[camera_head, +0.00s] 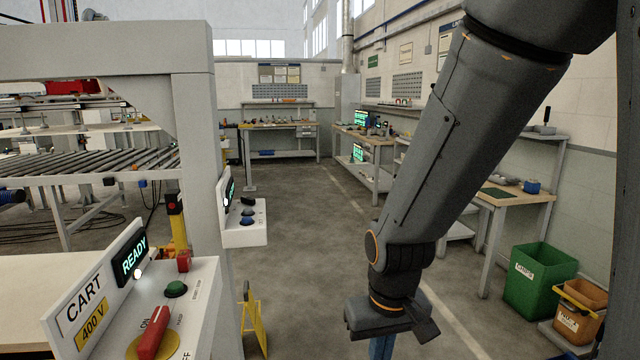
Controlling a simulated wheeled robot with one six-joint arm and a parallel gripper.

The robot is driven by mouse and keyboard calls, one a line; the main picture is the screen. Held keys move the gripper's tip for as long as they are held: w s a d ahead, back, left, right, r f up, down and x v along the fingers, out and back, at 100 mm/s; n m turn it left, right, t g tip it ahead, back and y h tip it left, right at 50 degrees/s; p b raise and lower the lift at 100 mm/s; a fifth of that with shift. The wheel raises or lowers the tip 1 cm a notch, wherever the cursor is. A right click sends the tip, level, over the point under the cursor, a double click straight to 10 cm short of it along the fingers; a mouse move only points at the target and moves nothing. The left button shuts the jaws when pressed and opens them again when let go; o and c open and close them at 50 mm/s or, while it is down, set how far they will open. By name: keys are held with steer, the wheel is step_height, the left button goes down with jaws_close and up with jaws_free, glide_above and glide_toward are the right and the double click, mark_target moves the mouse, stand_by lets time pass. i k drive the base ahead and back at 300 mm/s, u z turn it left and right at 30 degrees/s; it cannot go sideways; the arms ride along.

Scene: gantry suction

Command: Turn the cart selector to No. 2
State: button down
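A control box labelled CART, 400 V (85,310) stands at the lower left, its display (130,256) reading READY. On its sloped face are a red handle (153,332) on a yellow disc marked ON and OFF, a green button (176,289) and a small red block (183,261). A second, smaller panel (245,236) on the grey post carries a black knob (247,211), a blue knob and a display seen edge-on. I cannot read a No. 2 mark on either. My gripper (390,325) hangs at the lower centre, right of both panels and touching neither; its fingers are not clearly visible.
A grey gantry post (197,150) rises beside the panels, with a roller conveyor (90,165) behind it. A yellow floor sign (253,320) stands below the small panel. Green (540,283) and orange (580,312) bins stand at right. The middle floor is clear.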

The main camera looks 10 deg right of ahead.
mark_target(251, 201)
steer(key=z, duration=0.35)
steer(key=i, duration=0.9)
steer(key=u, duration=0.4)
steer(key=i, duration=0.95)
steer(key=u, duration=0.65)
